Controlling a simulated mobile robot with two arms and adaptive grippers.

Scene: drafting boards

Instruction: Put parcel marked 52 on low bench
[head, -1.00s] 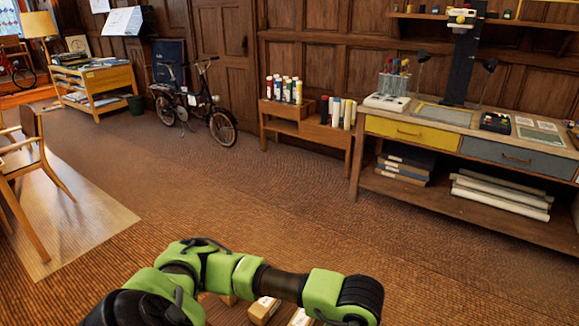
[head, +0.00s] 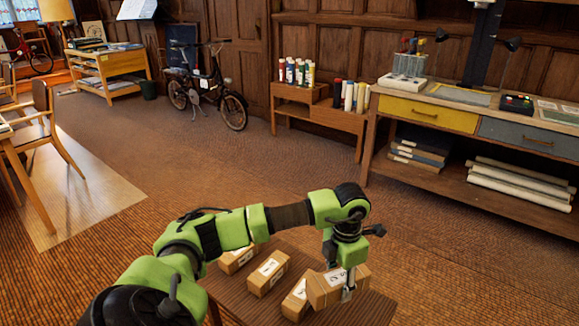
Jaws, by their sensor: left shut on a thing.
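Several brown cardboard parcels with white labels lie on a small dark wooden table (head: 225,287) at the bottom of the head view. My left gripper (head: 344,283) points down and is shut on the rightmost parcel (head: 322,291), which is slightly tilted and overlaps a neighbouring parcel (head: 295,303). Its label is partly hidden by a finger, and I cannot read the number surely. Two other parcels, one in the middle (head: 268,273) and one at the left (head: 236,259), lie apart from it. A low stepped wooden bench (head: 338,117) with bottles and rolls stands at the back wall. My right gripper is out of view.
A long drafting bench (head: 476,118) with drawers and a lower shelf of rolls stands at the right. A bicycle (head: 207,92) leans near the wall. A wooden chair (head: 45,130) is at the left. The carpet (head: 190,165) between is clear.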

